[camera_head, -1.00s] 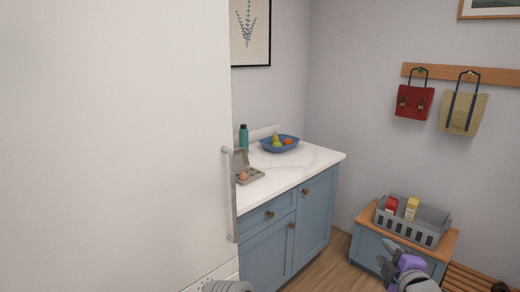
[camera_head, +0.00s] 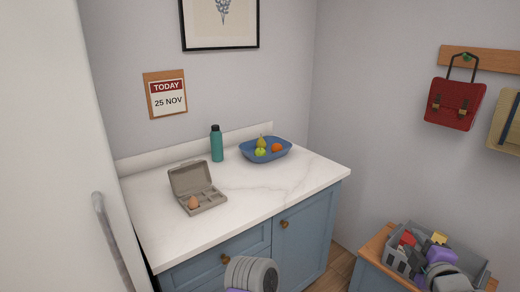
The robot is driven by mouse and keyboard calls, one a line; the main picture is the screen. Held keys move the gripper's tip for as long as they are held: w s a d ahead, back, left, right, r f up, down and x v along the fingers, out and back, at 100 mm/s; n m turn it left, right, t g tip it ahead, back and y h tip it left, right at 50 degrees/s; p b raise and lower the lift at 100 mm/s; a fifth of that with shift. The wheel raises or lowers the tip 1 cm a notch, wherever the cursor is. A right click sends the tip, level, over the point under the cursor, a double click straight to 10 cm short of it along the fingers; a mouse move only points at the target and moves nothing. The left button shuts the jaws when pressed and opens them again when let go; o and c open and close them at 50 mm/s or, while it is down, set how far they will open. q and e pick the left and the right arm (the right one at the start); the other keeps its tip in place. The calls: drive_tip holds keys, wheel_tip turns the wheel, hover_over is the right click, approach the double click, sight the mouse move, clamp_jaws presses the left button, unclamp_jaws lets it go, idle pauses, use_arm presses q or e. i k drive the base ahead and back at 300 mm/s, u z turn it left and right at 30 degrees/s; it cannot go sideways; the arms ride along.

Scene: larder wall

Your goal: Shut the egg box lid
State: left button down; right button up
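The egg box (camera_head: 207,204) is a grey-brown carton on the white worktop. Its lid (camera_head: 188,177) stands up, open, hinged along the back. One brown egg (camera_head: 193,203) sits in the front left compartment; the other compartments I see look empty. My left arm's grey wrist shows at the bottom edge, in front of the worktop and apart from the box; its fingers are out of the picture. My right gripper (camera_head: 412,264), with purple parts, is at the lower right over the grey crate, far from the egg box. Its finger gap is too small and overlapped to judge.
A teal bottle (camera_head: 217,144) and a blue fruit bowl (camera_head: 265,151) stand behind the egg box. The worktop (camera_head: 250,196) is clear to its right and front. A tall white door with a handle (camera_head: 111,240) is at left. The crate (camera_head: 467,266) holds red and yellow items.

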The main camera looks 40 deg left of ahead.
sight(190, 178)
drive_tip(key=i, duration=2.2)
drive_tip(key=u, duration=3.15)
drive_tip(key=i, duration=0.5)
drive_tip(key=z, duration=0.05)
